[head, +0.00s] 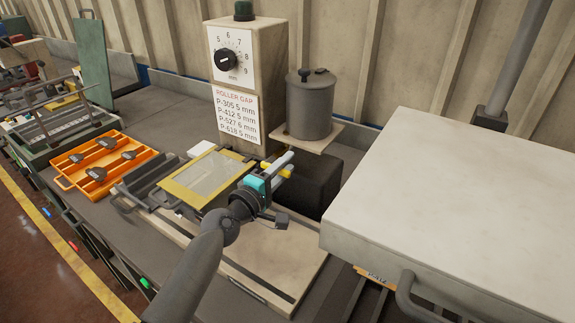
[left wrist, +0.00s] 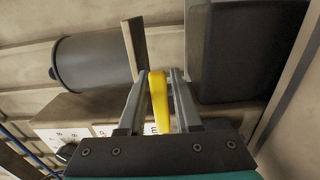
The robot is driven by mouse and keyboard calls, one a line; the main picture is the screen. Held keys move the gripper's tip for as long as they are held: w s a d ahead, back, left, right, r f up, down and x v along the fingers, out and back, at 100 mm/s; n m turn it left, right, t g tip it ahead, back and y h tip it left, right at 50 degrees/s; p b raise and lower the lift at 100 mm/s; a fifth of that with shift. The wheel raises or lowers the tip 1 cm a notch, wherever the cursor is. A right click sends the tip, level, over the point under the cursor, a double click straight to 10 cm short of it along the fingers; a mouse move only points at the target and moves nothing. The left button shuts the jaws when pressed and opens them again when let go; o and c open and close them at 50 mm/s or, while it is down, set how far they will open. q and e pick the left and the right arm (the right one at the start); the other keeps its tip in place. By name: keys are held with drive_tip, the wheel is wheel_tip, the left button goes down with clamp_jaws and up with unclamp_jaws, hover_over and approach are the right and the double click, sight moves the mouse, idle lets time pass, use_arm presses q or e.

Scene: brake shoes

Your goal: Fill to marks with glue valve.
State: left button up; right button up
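The grey glue pot (head: 310,103) stands on a bracket at the right side of the beige roller cabinet (head: 249,88). It also shows at the upper left of the left wrist view (left wrist: 92,72). My left gripper (head: 286,160) is below the pot, with a yellow lever (left wrist: 158,100) between its fingers. The fingers look closed around the lever, and its yellow ends stick out beside them in the head view. Any marks are too small to make out. My right gripper is not in view.
A yellow-framed tray (head: 180,192) lies left of my left gripper. Further left is an orange tray (head: 66,181) holding several dark parts. A dark block (head: 318,190) stands under the pot. A large pale housing (head: 470,200) fills the right side.

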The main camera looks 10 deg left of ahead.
use_arm(q)
drive_tip(key=shift+w+d, duration=0.25)
drive_tip(key=shift+w, duration=0.2)
clamp_jaws()
